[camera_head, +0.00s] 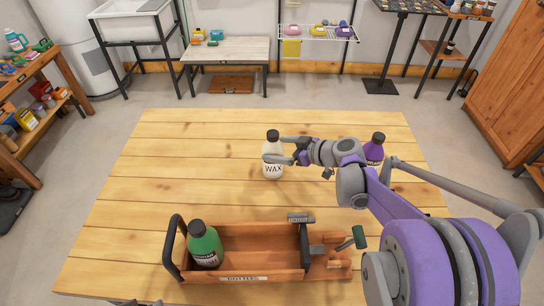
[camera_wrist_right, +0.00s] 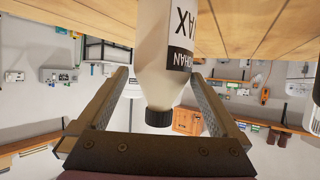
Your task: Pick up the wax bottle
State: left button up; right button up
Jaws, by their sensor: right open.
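The wax bottle (camera_head: 273,170) is white with a black cap and a "WAX" label, and stands upright on the wooden table. My right gripper (camera_head: 273,150) reaches in from the right at its upper part, below the cap, one finger on each side. In the right wrist view the bottle (camera_wrist_right: 165,60) appears upside down between the two open fingers (camera_wrist_right: 160,100), with gaps visible beside its neck. My left gripper does not show clearly in either view.
A purple bottle (camera_head: 374,150) stands to the right behind my right arm. The table's (camera_head: 170,165) left and back areas are clear.

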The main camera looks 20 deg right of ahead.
jog(key=x, duration=0.5)
jog(key=shift+w+a+f, duration=0.15)
jog(key=shift+a+f, duration=0.05)
jog(key=shift+f, duration=0.2)
jog(key=shift+c, duration=0.3)
grip_shut()
